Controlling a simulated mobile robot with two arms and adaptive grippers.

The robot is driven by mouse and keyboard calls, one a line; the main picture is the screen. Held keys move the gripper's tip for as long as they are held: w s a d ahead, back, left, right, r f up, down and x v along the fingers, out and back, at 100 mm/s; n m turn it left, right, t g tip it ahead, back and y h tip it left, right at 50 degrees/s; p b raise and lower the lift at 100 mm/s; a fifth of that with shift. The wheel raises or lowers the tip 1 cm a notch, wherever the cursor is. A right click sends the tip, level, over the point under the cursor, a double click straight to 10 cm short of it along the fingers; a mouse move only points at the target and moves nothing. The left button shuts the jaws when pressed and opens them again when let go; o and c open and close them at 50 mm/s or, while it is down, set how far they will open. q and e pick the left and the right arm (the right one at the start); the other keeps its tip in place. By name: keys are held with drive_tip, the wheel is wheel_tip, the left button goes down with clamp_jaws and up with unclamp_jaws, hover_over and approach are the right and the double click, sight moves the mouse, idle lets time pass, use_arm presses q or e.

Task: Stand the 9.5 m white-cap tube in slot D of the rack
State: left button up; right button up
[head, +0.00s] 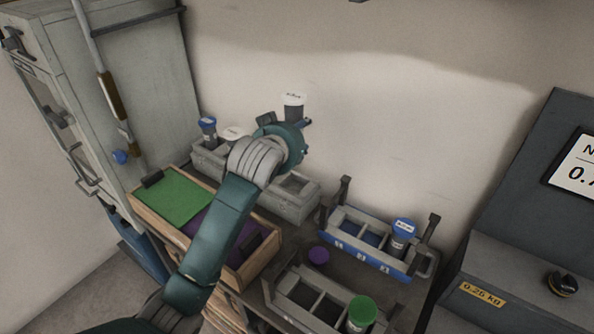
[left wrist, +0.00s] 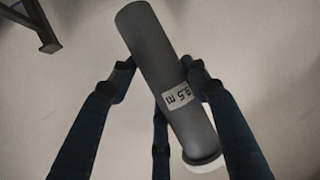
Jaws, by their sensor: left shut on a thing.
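My left gripper (head: 287,120) is shut on a dark grey tube with a white cap (head: 293,99), held up in the air above the grey rack at the back. In the left wrist view the tube (left wrist: 165,70) lies slantwise between the fingers, its label reading 9.5 m and its white cap at the lower end. A blue rack (head: 350,256) stands to the right with small white labels on its front, too small to read. Its right slot holds a blue-cap tube (head: 402,232); its other slots look empty. My right gripper is not in view.
The grey back rack (head: 290,205) holds a blue-cap tube (head: 208,128) and a white-cap tube (head: 233,133). A front grey rack (head: 305,305) holds a green-cap tube (head: 362,312). A purple cap (head: 318,256) lies between racks. Upright posts (head: 344,190) stand at the blue rack's ends.

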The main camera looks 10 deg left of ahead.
use_arm(q)
wheel_tip(320, 180, down, 11)
drive_tip(key=shift+f, duration=0.1)
drive_tip(key=o, duration=1.2)
drive_tip(key=shift+c, duration=0.2)
drive_tip(key=shift+s, duration=0.1)
drive_tip(key=v, duration=1.2)
